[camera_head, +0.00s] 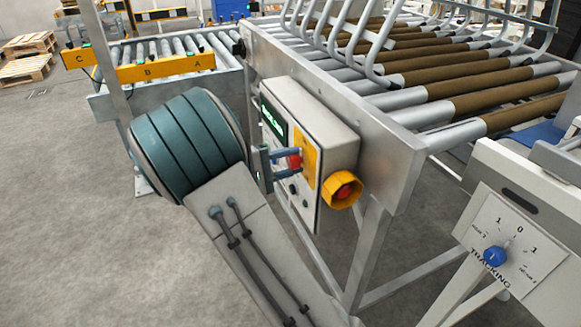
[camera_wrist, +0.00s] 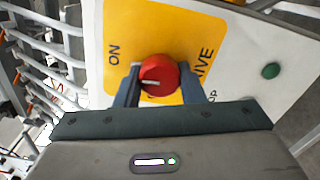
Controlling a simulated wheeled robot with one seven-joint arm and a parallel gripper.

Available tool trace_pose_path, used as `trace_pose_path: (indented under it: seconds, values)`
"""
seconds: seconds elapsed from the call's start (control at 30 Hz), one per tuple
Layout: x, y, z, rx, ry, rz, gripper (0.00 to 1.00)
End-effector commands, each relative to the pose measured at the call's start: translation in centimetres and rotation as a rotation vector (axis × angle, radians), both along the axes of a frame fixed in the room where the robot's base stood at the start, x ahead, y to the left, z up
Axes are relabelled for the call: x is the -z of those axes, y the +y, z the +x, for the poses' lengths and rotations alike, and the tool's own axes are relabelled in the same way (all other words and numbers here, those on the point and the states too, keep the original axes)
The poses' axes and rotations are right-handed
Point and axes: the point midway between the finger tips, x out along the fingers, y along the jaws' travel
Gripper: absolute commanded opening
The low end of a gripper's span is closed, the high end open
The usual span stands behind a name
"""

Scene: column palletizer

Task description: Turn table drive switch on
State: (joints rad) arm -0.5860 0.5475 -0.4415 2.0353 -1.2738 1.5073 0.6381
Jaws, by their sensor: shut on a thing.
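The table drive switch is a red round knob (camera_wrist: 159,75) on a yellow plate (camera_wrist: 195,30) marked "ON" and "DRIVE" in the wrist view. A pale line on the knob lies nearly level in that view. My gripper (camera_wrist: 158,84) has its two blue-grey fingers on either side of the knob and is shut on it. In the head view the red knob (camera_head: 294,161) shows between the fingers (camera_head: 288,162), on the face of a grey control box (camera_head: 330,140). Part of the plate's lettering is hidden by my gripper.
A yellow-housed red emergency button (camera_head: 343,191) juts from the box's lower right. A roller table (camera_head: 440,85) stands behind the box. A panel with a blue tracking knob (camera_head: 495,257) is at right.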

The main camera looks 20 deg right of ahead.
Motion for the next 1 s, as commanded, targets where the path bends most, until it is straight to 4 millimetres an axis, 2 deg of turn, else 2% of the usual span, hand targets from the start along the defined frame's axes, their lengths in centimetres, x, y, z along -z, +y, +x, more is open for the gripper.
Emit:
trace_pose_path:
  seconds: [0.27, 0.73, 0.77, 0.83, 1.0]
  values:
    - [0.14, 0.04, 0.0, -0.001, -0.076, 0.001, 0.13]
    - [0.04, 0.05, 0.0, -0.001, -0.089, 0.001, 0.13]
    - [0.04, 0.04, 0.0, -0.001, -0.089, 0.001, 0.38]
    - [0.04, 0.04, 0.0, -0.001, -0.089, 0.001, 0.57]
    - [0.01, 0.01, 0.01, 0.0, -0.088, 0.001, 0.57]
